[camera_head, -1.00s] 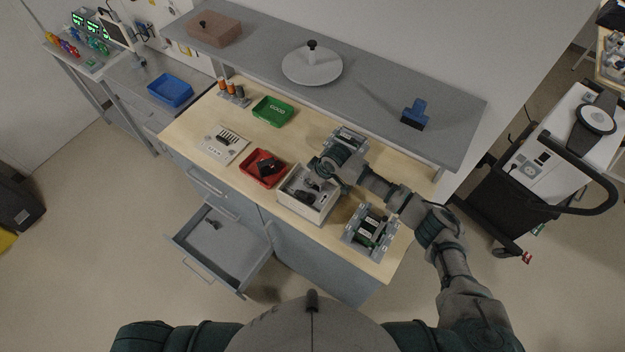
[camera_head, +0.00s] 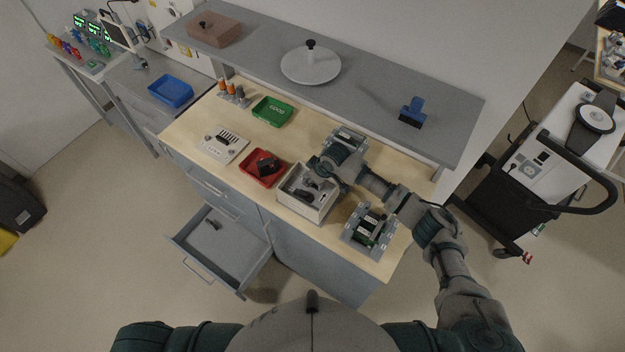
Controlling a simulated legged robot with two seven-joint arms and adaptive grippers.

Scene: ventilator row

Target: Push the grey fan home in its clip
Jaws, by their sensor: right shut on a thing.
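My right gripper (camera_head: 322,180) is above the back part of a pale open box (camera_head: 291,203), pointing down. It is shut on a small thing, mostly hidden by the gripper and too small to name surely. Small grey and dark parts lie in the box. I cannot pick out the grey fan or its clip for sure. A grey ventilator unit with a green board (camera_head: 368,231) stands open on the bench right of the box. Another grey unit (camera_head: 347,140) is behind my right gripper, partly covered by it. My left gripper is out of view.
A red tray (camera_head: 246,177) with a dark part, a green tray (camera_head: 272,111) and a pale slotted plate (camera_head: 222,145) are on the bench. A grey shelf (camera_head: 370,90) overhangs the back. A drawer (camera_head: 212,240) stands open in front. Bare wood lies at the left.

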